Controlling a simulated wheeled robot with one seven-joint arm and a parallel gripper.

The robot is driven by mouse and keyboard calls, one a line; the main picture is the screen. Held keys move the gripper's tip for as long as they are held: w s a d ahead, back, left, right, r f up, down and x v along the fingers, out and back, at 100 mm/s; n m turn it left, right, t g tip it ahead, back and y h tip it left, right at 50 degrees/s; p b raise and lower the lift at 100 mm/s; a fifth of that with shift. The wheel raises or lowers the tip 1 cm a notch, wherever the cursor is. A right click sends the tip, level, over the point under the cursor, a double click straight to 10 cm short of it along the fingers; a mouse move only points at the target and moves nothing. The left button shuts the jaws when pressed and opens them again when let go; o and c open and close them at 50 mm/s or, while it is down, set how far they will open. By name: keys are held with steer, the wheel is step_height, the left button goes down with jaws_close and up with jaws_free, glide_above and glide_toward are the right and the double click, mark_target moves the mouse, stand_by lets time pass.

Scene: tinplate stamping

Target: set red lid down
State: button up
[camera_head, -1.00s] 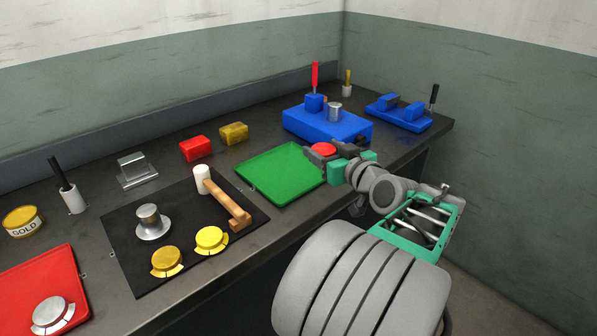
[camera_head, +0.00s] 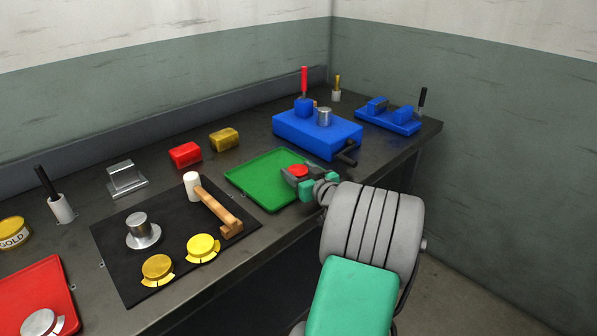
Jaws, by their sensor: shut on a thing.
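The red lid (camera_head: 298,170) is a small red disc at the right part of the green tray (camera_head: 246,179). My gripper (camera_head: 295,175) is shut on the lid, with its grey fingers on either side. It reaches in from the right over the tray's right edge. I cannot tell whether the lid touches the tray surface or is held just above it. The rest of the green tray is empty.
A blue press block (camera_head: 318,135) with a dark handle stands close behind my gripper. A mallet (camera_head: 217,208) lies on the black mat (camera_head: 121,239) left of the tray. Red (camera_head: 185,154) and yellow (camera_head: 224,139) blocks stand behind the tray.

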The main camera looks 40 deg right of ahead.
steer(key=shift+f+b, duration=0.4)
steer(key=shift+b, duration=0.05)
steer(key=shift+f+b, duration=0.25)
steer(key=shift+b, duration=0.15)
steer(key=o, duration=1.5)
steer(key=shift+c, duration=0.2)
steer(key=shift+r, duration=0.1)
